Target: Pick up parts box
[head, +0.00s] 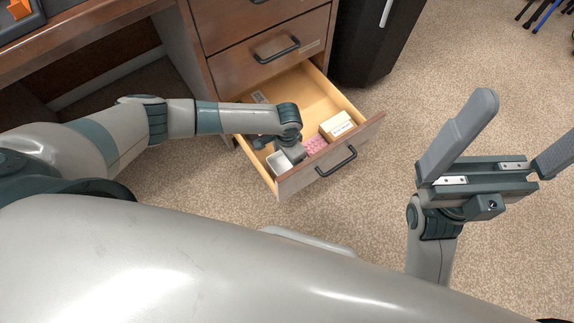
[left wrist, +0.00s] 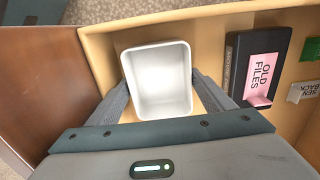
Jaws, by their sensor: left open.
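A white open-topped box (left wrist: 158,88), which I take to be the parts box, sits in the open drawer and looks empty. It also shows in the head view (head: 278,164), near the drawer's front left corner. My left gripper (left wrist: 160,82) is open, with one finger on each side of the white box. I cannot tell whether the fingers touch it. In the head view my left wrist hides part of the drawer. My right gripper (head: 528,120) is open and empty, away to the right above the carpet.
The wooden drawer (head: 350,108) is pulled out from the desk. A black bin-like cabinet (head: 375,45) stands behind.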

